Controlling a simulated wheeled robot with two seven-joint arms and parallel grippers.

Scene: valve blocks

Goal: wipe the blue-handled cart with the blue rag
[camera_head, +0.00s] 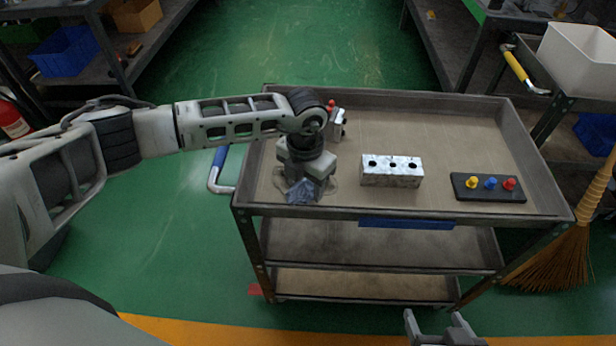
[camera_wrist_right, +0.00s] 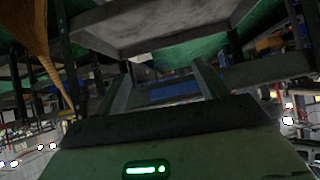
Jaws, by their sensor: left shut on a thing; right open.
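The blue-handled cart (camera_head: 300,98) stands in front of me, with its blue handle (camera_head: 220,160) at the left end. My left gripper (camera_head: 303,182) points down over the left part of the cart's top and is shut on the blue rag (camera_head: 301,192). The rag is crumpled under the gripper at the tray surface, and my gripper hides part of it. My right gripper (camera_head: 438,322) is open and empty, low in front of the cart. Its fingers also show in the right wrist view (camera_wrist_right: 165,95).
On the cart top are a metal block with holes (camera_head: 391,172), a black plate with yellow, blue and red knobs (camera_head: 488,187), and a metal piece with a red top (camera_head: 338,122) behind my left wrist. A broom (camera_head: 560,250) stands at right. The tray's back middle is clear.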

